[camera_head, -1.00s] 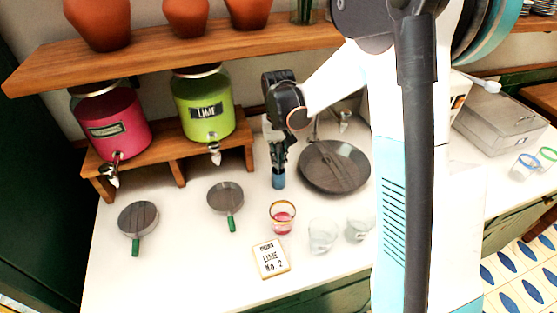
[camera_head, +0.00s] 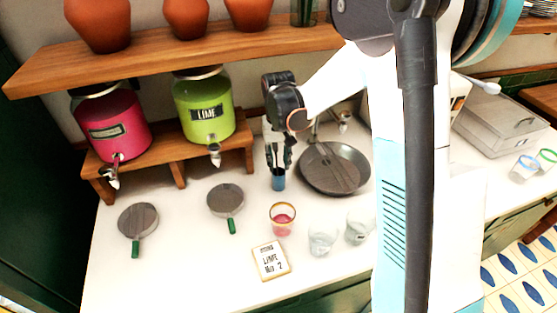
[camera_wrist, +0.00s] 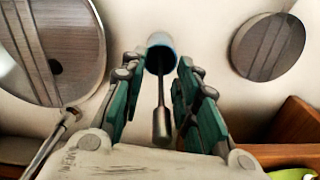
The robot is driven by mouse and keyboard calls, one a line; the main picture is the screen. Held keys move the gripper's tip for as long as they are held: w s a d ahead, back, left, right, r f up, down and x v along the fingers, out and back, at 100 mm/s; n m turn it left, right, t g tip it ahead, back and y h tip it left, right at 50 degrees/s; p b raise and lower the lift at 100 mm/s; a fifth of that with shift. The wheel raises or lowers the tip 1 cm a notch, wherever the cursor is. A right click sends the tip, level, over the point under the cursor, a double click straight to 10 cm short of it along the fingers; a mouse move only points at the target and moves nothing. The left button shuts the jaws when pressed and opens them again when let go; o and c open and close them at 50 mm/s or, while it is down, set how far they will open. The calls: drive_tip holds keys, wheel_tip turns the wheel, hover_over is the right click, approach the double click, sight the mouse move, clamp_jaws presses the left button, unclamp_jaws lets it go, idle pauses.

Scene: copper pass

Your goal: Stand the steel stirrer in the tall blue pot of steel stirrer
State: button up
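The tall blue pot (camera_head: 278,183) stands on the white counter below my gripper (camera_head: 279,160); its mouth (camera_wrist: 160,45) faces the camera in the wrist view. The steel stirrer (camera_wrist: 161,120) has its thin shaft in the pot's mouth and its thicker end up between my fingers. My gripper (camera_wrist: 157,88) is open, with gaps showing on both sides of the stirrer. The fingers are above the pot and around the stirrer without visible contact. The stirrer's lower end is hidden in the pot.
A round dark pan (camera_head: 335,168) lies just right of the pot. Two small green-handled strainers (camera_head: 226,200) lie to the left. A gold-rimmed glass (camera_head: 282,218), clear glasses and a lime card (camera_head: 271,260) stand in front. Pink and lime dispensers (camera_head: 205,105) are behind left.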

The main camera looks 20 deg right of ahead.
wheel_tip(320, 180, up, 11)
drive_tip(key=p, duration=0.2)
drive_tip(key=s+r+t, duration=0.3)
drive_tip(key=s+r, duration=0.5)
drive_tip(key=s, duration=0.3)
drive_tip(key=s+n+t, duration=0.1)
drive_tip(key=s+t, duration=0.3)
drive_tip(key=s, duration=0.9)
drive_tip(key=shift+s+f+n, duration=0.25)
drive_tip(key=shift+f+n, duration=0.1)
drive_tip(key=shift+n, duration=0.05)
wheel_tip(320, 180, down, 10)
drive_tip(key=b, duration=1)
